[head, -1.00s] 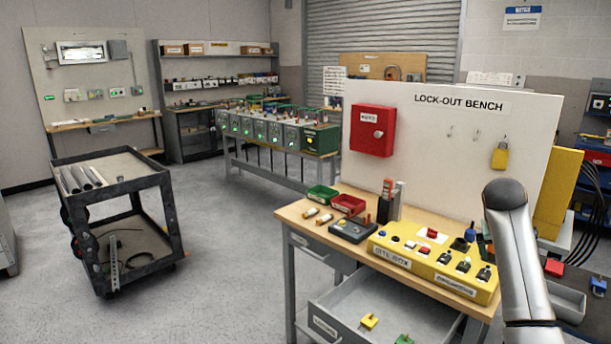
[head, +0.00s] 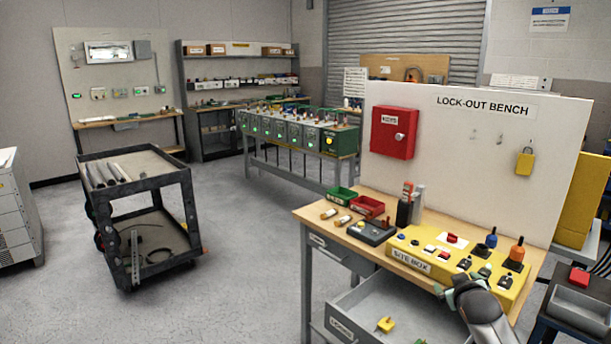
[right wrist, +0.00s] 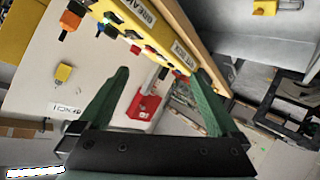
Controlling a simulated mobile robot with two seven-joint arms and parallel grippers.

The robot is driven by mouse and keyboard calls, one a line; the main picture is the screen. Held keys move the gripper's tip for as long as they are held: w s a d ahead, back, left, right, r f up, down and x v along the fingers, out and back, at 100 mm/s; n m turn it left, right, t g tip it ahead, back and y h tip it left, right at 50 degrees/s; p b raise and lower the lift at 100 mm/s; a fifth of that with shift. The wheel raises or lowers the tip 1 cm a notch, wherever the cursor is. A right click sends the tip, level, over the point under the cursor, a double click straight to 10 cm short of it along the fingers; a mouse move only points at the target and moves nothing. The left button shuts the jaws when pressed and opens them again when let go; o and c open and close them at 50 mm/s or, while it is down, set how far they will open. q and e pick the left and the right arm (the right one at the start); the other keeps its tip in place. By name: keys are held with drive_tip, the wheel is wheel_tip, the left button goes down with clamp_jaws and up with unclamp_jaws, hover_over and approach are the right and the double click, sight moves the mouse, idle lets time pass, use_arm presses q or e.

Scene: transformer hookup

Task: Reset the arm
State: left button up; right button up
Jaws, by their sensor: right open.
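My right arm comes in from the bottom right of the head view, and its green-fingered gripper (head: 456,288) is at the front edge of the yellow site box (head: 412,262). In the right wrist view, the two green fingers (right wrist: 163,85) stand wide apart with nothing held between them. The site box shows there at the top (right wrist: 172,35), with its labels turned. Orange-handled (head: 517,250) and blue-handled (head: 491,238) parts stand on the box. Part of the box's front is hidden by my arm. My left gripper is not in view.
The wooden lock-out bench (head: 318,212) has an open grey drawer (head: 372,293) below the arm. Its white back panel (head: 455,140) carries a red cabinet (head: 393,132) and a yellow padlock (head: 525,162). A black cart (head: 137,280) stands left; the floor between is clear.

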drive_tip(key=w+a+r+t+y, duration=0.3)
drive_tip(key=a+r+t, duration=0.2)
drive_tip(key=r, duration=0.3)
drive_tip(key=s+a+f+n+g+y, duration=0.1)
drive_tip(key=s+a+f, duration=0.2)
drive_tip(key=s+f, duration=0.35)
drive_tip(key=s+a+f+g+y, duration=0.1)
drive_tip(key=s+a+f, duration=0.3)
drive_tip(key=f, duration=0.5)
drive_tip(key=s+a+f+n+g, duration=0.1)
drive_tip(key=s+a+f+g, duration=0.15)
drive_tip(key=s+f, duration=0.4)
drive_tip(key=s+a+f+g, duration=0.1)
drive_tip(key=s+a+f, duration=0.2)
drive_tip(key=s, duration=0.5)
drive_tip(key=s+a+f+m+g+y, duration=0.1)
drive_tip(key=s+a+f, duration=0.2)
drive_tip(key=s, duration=0.5)
drive_tip(key=s+a+f+g+y, duration=0.1)
drive_tip(key=s+f, duration=0.3)
drive_tip(key=s, duration=0.4)
drive_tip(key=shift+a+f, duration=0.25)
drive_tip(key=shift+a, duration=0.65)
